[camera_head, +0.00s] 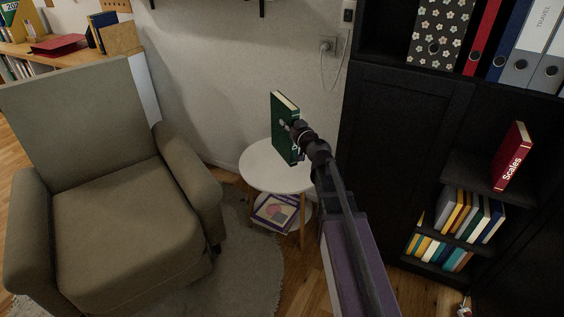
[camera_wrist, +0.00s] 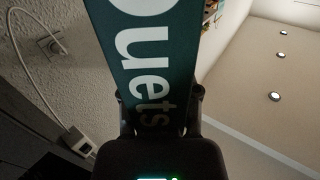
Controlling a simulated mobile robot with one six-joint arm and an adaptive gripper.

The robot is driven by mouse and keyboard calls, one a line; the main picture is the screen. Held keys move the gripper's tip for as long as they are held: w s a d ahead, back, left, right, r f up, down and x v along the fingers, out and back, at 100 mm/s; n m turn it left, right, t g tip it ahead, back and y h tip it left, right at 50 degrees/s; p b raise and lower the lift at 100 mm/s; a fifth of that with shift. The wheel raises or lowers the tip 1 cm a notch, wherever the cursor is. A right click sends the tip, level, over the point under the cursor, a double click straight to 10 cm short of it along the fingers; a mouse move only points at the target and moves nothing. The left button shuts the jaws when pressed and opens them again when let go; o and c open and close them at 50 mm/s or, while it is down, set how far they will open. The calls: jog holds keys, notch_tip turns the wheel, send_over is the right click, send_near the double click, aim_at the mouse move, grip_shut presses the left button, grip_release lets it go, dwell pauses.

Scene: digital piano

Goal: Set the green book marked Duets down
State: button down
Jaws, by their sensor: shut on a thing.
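The green book marked Duets (camera_head: 283,128) is upright in the head view, over the small round white side table (camera_head: 258,172). In the wrist view its green cover (camera_wrist: 143,45) shows large white letters, "uets" readable, and fills the upper middle. My gripper (camera_head: 294,130) is shut on the book from its right side; the fingers (camera_wrist: 160,112) sit on both sides of it in the wrist view. The book's lower edge appears just above or at the tabletop; I cannot tell whether it touches.
A brown-green armchair (camera_head: 125,222) stands left of the table. A purple-and-white book (camera_head: 275,213) lies on the table's lower shelf. A dark bookcase (camera_head: 400,150) on the right holds a red Scales book (camera_head: 511,157) and several others. The visible tabletop is bare.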

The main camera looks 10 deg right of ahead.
aim_at(292, 164)
jog(key=f+h+b, duration=0.1)
jog(key=f+b, duration=0.4)
jog(key=s+f+m+h+b, duration=0.1)
jog(key=f+b, duration=0.8)
jog(key=shift+s+f+m+t+h+b, duration=0.3)
jog(key=shift+s+f+m+h+b, duration=0.1)
jog(key=w+d+f+b, duration=0.1)
jog(key=w+d, duration=0.2)
jog(key=w, duration=1.2)
jog(key=shift+w+f, duration=0.25)
jog(key=shift+w, duration=0.15)
jog(key=shift+f+b, duration=1.75)
jog(key=shift+b, duration=0.25)
jog(key=shift+f, duration=0.15)
